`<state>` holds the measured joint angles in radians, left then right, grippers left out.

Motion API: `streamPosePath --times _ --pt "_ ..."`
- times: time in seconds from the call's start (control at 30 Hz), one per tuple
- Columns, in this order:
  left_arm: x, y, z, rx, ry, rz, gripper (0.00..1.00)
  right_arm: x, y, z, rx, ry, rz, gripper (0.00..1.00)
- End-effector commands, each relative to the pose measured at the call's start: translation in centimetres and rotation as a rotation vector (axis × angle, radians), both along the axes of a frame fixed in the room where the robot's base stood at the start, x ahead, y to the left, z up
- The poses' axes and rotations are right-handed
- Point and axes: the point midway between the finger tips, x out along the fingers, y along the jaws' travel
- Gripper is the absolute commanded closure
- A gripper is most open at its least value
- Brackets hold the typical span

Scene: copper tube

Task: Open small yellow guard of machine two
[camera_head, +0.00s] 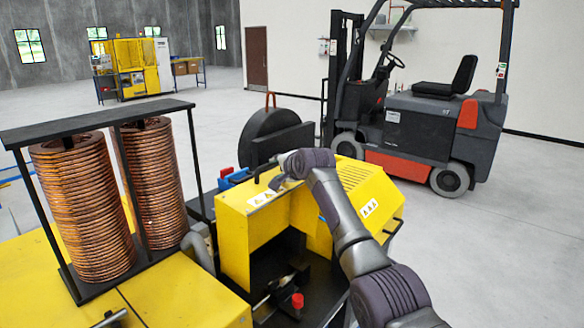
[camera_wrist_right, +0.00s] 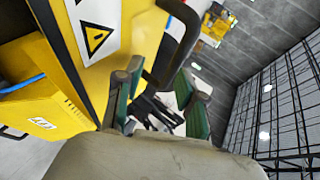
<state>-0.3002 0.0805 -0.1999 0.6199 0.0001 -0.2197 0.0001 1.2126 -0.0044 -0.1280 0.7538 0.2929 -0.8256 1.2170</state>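The small yellow guard (camera_head: 235,220) with warning labels sits on the machine at the centre of the head view, above a dark work area. Its black handle (camera_head: 262,167) stands near its top back edge. My right arm reaches over the guard from the lower right, and my right gripper (camera_head: 277,182) is at the handle. In the right wrist view my right gripper (camera_wrist_right: 160,90) is open, its green-padded fingers apart. The black handle (camera_wrist_right: 178,40) reaches down between the fingertips, beside the yellow guard (camera_wrist_right: 128,30); I cannot tell whether they touch. My left gripper is out of view.
Two copper tube coils (camera_head: 80,205) stand in a black frame on the yellow machine at left. A red knob (camera_head: 297,300) sits below the guard. A dark round reel (camera_head: 270,130) stands behind it. A forklift (camera_head: 420,130) is parked at back right, with clear floor around it.

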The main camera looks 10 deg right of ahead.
Motion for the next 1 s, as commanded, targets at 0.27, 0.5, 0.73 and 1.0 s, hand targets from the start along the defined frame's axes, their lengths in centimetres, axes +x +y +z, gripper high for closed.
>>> streamPosePath --times 0.27,0.5,0.73,1.0 --pt "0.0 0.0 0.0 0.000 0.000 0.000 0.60 -3.1 -0.7 1.4 0.000 -0.003 -0.001 0.61" --pt "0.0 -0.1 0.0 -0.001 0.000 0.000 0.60 -6.2 -1.5 2.8 -0.001 -0.002 -0.003 0.61" --pt "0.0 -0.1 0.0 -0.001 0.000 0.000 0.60 -8.2 -2.0 3.8 -0.001 -0.002 -0.003 0.61" --pt "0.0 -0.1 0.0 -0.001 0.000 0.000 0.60 -8.7 -2.1 4.0 -0.001 -0.001 -0.003 0.61"
